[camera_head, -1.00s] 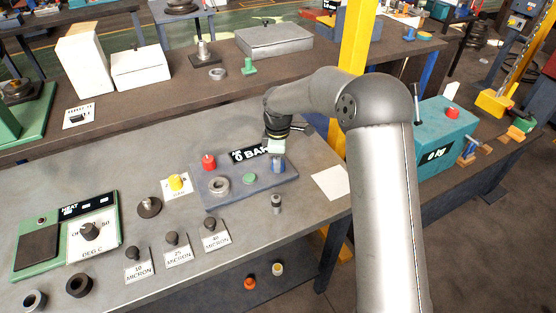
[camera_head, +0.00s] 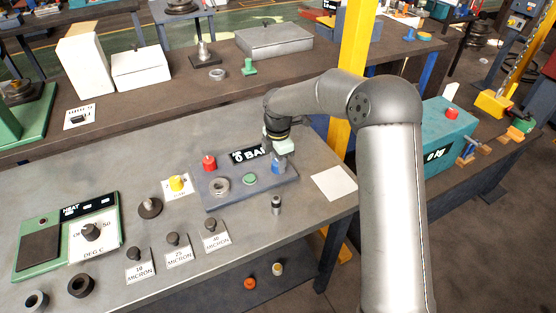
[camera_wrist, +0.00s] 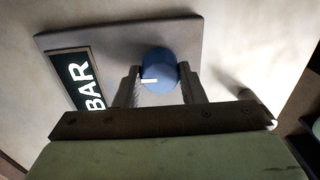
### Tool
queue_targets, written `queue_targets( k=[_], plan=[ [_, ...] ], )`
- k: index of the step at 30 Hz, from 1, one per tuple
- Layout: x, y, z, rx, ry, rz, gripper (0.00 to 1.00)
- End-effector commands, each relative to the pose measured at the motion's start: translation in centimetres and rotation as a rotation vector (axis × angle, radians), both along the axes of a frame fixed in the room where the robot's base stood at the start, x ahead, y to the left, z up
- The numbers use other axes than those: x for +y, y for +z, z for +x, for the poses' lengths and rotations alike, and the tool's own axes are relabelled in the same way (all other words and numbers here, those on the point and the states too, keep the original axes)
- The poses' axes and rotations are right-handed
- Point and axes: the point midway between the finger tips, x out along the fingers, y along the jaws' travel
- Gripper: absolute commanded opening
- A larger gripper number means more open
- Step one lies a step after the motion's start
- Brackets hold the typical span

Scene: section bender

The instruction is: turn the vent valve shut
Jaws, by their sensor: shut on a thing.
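The vent valve appears to be the blue knob (camera_head: 278,168) at the right end of the grey-blue panel (camera_head: 232,201). In the wrist view the blue knob (camera_wrist: 159,66) is round, with a short white mark on its face pointing left. My gripper (camera_head: 279,160) is over the panel, pointing down, and shut on this knob. In the wrist view one finger of my gripper (camera_wrist: 159,80) lies on each side of the knob. The display (camera_head: 247,155) behind reads 0 BAR; the wrist view shows only BAR.
On the panel are a red knob (camera_head: 209,162), a grey ring (camera_head: 220,186) and a green button (camera_head: 249,179). A small grey cylinder (camera_head: 276,205) stands just in front. A yellow knob (camera_head: 177,183) is to the left. A white sheet (camera_head: 334,183) lies to the right.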

Motion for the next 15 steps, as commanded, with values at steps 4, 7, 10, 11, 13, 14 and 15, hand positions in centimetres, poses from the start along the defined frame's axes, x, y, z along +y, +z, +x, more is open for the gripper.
queue_targets(
  k=[4, 7, 10, 11, 13, 14, 15],
  plan=[
    [0.05, 0.19, 0.11, -0.005, 0.006, 0.002, 0.13],
    [0.05, 0.19, 0.11, -0.005, 0.006, 0.002, 0.13],
    [0.06, 0.19, 0.10, -0.005, 0.005, 0.002, 0.13],
    [0.06, 0.19, 0.10, -0.005, 0.005, 0.002, 0.13],
    [0.05, 0.18, 0.12, -0.005, 0.005, 0.002, 0.53],
    [0.06, 0.17, 0.10, -0.004, 0.005, 0.001, 0.58],
    [0.05, 0.15, 0.09, -0.004, 0.005, 0.001, 0.58]
  ],
)
